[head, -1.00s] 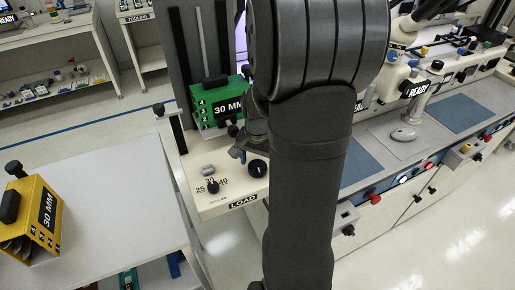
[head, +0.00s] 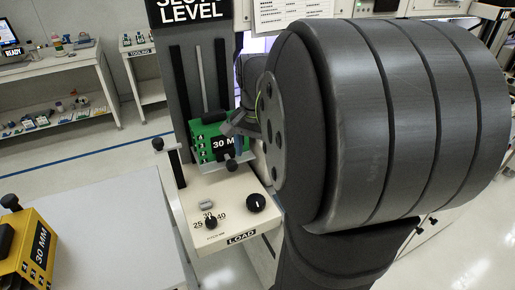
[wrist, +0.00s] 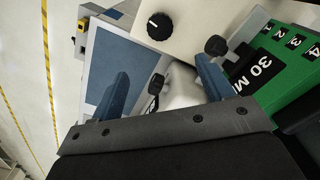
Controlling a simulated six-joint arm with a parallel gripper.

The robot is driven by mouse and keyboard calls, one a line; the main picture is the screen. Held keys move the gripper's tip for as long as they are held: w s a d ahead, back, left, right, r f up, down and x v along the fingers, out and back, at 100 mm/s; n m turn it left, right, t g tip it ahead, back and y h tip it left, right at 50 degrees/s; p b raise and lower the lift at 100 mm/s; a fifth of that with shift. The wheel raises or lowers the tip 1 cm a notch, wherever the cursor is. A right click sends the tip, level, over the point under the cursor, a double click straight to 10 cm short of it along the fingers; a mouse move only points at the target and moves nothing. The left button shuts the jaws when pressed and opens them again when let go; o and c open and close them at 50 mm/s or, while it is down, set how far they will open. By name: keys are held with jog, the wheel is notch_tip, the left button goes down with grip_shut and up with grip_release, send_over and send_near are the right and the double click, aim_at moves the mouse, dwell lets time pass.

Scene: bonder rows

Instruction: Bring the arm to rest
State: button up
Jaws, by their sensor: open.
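My gripper (wrist: 163,82) shows in the wrist view with its two blue fingers spread apart and nothing held between them. In the head view only a small part of my gripper (head: 238,127) shows, at the green box; my large dark arm link hides much of the rest. I cannot tell the exact gap between box and gripper.
A yellow 30 MM box (head: 32,244) sits on the grey table (head: 110,225) at the left. The load platform carries black knobs, one large (head: 256,203), and a clamp post (head: 172,165). A dark column (head: 180,80) stands behind. Shelves (head: 55,85) are farther back.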

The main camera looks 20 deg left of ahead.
aim_at(256, 200)
dwell(0.4)
notch_tip(256, 200, down, 17)
jog(key=shift+f, duration=0.2)
dwell(0.4)
notch_tip(256, 200, up, 18)
notch_tip(256, 200, down, 18)
jog(key=shift+f, duration=0.1)
jog(key=n, duration=1.1)
jog(key=shift+n, duration=0.4)
jog(key=shift+r, duration=1.1)
